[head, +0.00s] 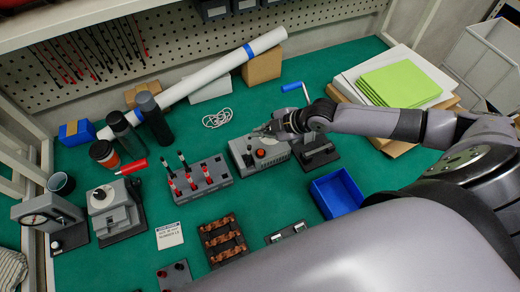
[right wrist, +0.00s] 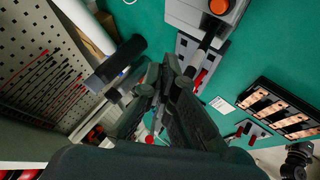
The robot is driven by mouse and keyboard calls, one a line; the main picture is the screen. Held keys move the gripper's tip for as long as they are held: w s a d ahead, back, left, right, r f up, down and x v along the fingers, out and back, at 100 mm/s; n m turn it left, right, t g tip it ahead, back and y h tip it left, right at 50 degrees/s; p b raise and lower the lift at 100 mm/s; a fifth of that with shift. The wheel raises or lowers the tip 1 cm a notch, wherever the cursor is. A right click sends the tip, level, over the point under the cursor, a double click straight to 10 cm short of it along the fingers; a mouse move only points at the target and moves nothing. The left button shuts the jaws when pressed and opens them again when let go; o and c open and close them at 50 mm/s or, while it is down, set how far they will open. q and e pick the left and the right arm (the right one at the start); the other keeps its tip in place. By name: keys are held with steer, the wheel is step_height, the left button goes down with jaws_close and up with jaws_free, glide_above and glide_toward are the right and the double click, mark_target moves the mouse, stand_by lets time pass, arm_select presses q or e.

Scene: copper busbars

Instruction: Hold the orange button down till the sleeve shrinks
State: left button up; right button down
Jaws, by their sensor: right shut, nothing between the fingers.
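The orange button (head: 260,153) sits on top of a grey box-shaped unit (head: 244,150) in the middle of the green table. The button also shows at the top edge of the right wrist view (right wrist: 219,6). My right gripper (head: 262,130) is shut and empty, over the back of the unit. In the head view its fingers are apart from the button, behind it. In the right wrist view its dark fingers (right wrist: 170,95) are close together. I cannot make out a sleeve in the unit. My left gripper is not in view.
A grey rack (head: 205,188) with several red-and-black upright pieces stands left of the unit. A copper busbar block (head: 209,241) lies in front. A blue bin (head: 341,190) stands to the right, near a black stand (head: 317,158). Bare green table lies behind the unit.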

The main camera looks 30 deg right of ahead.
steer(key=b, duration=0.7)
glide_above(260, 155)
step_height(260, 155, down, 8)
steer(key=shift+f, duration=0.15)
steer(key=shift+w+d+f, duration=0.1)
steer(key=shift+f, duration=0.2)
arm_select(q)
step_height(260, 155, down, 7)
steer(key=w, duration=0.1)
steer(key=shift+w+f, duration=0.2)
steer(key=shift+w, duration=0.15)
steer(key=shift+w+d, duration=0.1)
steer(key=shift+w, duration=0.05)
arm_select(e)
steer(key=shift+f, duration=0.1)
arm_select(q)
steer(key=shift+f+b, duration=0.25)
steer(key=shift+b, duration=0.2)
arm_select(e)
steer(key=shift+f, duration=0.3)
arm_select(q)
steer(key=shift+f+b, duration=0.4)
arm_select(e)
steer(key=shift+f, duration=0.55)
stand_by(3.7)
